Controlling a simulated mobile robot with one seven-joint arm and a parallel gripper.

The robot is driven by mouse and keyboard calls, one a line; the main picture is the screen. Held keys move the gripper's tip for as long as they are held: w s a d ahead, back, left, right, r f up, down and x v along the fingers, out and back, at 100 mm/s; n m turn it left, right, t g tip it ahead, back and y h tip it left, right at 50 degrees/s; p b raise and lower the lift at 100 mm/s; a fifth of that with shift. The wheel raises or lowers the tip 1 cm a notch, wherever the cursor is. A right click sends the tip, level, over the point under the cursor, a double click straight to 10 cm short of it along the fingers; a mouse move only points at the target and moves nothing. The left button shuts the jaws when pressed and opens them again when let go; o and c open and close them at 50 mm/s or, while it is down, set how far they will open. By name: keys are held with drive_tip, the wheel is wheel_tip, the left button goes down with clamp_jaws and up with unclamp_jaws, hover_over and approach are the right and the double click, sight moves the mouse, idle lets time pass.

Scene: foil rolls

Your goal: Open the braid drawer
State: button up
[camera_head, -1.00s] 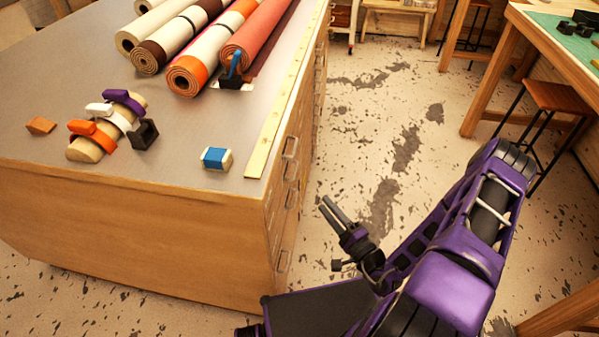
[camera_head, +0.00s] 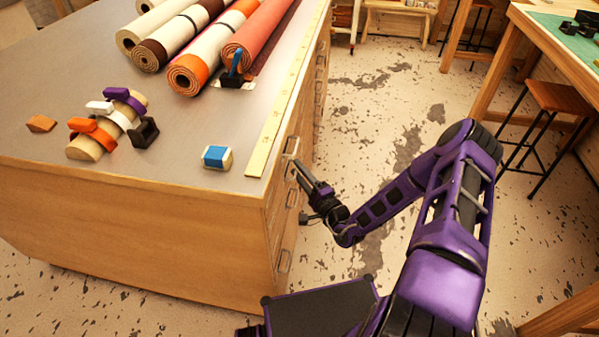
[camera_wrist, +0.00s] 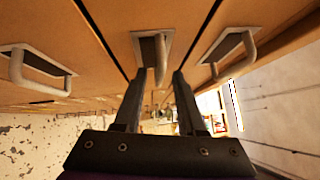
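The wooden cabinet (camera_head: 275,215) has a stack of drawers on its right side. The drawers look shut, and I cannot read any label to tell which is the braid drawer. My gripper (camera_head: 299,165) is at an upper drawer handle (camera_head: 291,146) near the cabinet's front corner. In the wrist view, my gripper (camera_wrist: 161,75) is open, with one finger on each side of the middle handle (camera_wrist: 160,60). The handle lies between or just ahead of the fingertips; I cannot tell whether they touch it.
Other handles flank the middle one in the wrist view: one left (camera_wrist: 38,75), one right (camera_wrist: 240,55). Rolls (camera_head: 190,75), a yellow ruler (camera_head: 265,150) and a blue block (camera_head: 216,156) lie on the cabinet top. Floor right of the cabinet is clear; a stool (camera_head: 560,97) stands beyond.

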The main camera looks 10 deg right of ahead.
clamp_jaws()
idle(1.4)
